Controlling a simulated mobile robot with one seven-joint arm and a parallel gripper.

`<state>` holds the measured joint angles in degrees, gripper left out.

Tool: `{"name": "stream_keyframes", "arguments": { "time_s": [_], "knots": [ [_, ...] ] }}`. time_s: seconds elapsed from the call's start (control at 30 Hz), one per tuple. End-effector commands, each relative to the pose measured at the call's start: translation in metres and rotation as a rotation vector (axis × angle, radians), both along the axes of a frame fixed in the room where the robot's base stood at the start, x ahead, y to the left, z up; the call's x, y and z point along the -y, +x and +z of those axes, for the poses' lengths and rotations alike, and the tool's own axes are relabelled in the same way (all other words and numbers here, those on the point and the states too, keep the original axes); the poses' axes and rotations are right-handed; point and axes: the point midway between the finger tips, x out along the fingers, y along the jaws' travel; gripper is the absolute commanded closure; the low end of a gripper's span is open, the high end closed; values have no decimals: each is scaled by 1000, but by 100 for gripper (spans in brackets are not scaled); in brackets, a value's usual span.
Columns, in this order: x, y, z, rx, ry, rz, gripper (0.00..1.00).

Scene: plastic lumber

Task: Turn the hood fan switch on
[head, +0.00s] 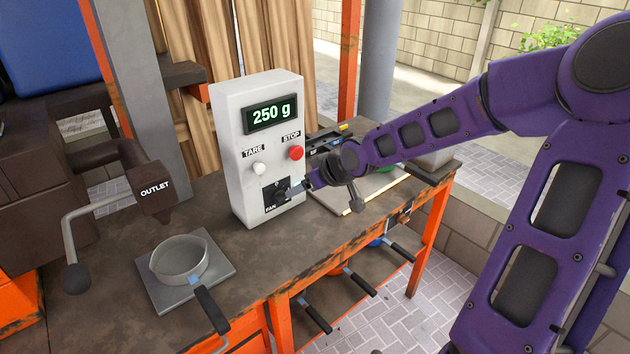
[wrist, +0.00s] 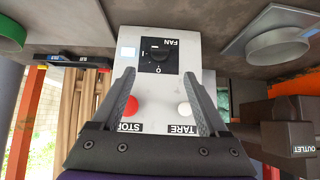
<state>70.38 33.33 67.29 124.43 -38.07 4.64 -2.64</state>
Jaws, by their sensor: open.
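The white control box (head: 232,165) stands on the workbench, with a display reading 250 g. In the wrist view, which is upside down, the dark fan knob (wrist: 158,56) shows between an "I" mark at left and a "0" mark below. I cannot tell clearly which mark it points to. My gripper (wrist: 160,72) is open and empty, its fingers either side of the panel.
A red STOP button (head: 296,153) and white TARE button (head: 259,169) sit above the switch. A metal pan (head: 180,262) rests on a scale plate left of the box. A brown outlet block (head: 150,192) with a lever stands further left. Bare benchtop lies in front.

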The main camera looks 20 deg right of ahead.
Motion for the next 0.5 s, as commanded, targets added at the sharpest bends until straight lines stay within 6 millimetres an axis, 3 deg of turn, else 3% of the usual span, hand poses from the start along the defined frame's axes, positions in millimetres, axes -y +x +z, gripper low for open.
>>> {"name": "stream_keyframes", "arguments": {
  "time_s": [0.5],
  "knots": [
    [12, -28, 30, 0, 0, 0, 22]
  ]
}}
